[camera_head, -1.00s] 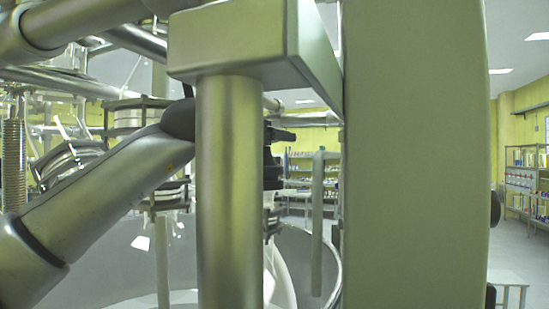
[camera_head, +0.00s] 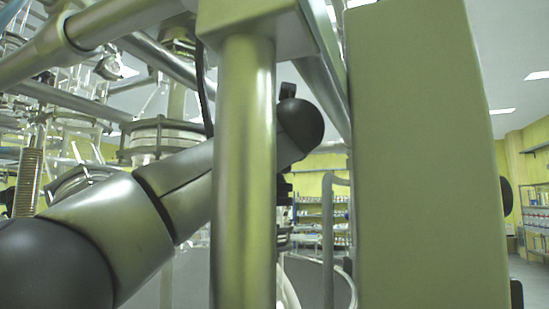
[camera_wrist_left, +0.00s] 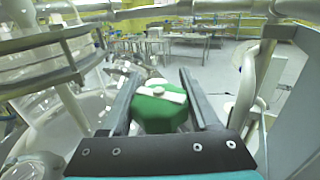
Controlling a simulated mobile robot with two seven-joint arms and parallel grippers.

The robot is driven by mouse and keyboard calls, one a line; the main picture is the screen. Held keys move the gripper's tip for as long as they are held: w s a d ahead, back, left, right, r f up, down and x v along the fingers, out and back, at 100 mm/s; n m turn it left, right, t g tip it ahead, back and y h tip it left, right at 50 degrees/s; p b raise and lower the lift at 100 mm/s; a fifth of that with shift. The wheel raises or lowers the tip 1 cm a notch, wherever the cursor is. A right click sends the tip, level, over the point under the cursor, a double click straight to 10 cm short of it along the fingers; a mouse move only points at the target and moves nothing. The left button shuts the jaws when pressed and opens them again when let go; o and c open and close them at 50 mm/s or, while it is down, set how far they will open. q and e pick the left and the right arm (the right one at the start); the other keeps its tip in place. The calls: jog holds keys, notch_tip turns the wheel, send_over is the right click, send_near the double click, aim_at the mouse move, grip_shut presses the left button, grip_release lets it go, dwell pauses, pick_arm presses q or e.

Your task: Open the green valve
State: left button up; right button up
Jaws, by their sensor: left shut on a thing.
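The green valve (camera_wrist_left: 152,116) shows in the left wrist view as a green body with a white bar and a small round cap across its top. My left gripper (camera_wrist_left: 160,80) has one dark finger on each side of the valve and is shut on it. In the head view my left arm comes in from the lower left and passes behind a vertical metal post. The left gripper and the valve cannot be made out there. My right gripper is in neither view.
A thick vertical post (camera_head: 245,170) and a wide pale column (camera_head: 425,160) block much of the head view. Glass reactor parts and metal rails crowd the left. Shelves (camera_head: 325,212) stand far back. In the wrist view, a glass vessel flange (camera_wrist_left: 45,65) is at left.

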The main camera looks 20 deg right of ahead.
pick_arm(q)
jog(key=shift+a+n+y+p, duration=0.15)
jog(key=shift+n+y+p, duration=0.2)
jog(key=shift+n+y, duration=0.4)
jog(key=shift+y, duration=0.55)
jog(key=o, duration=1.4)
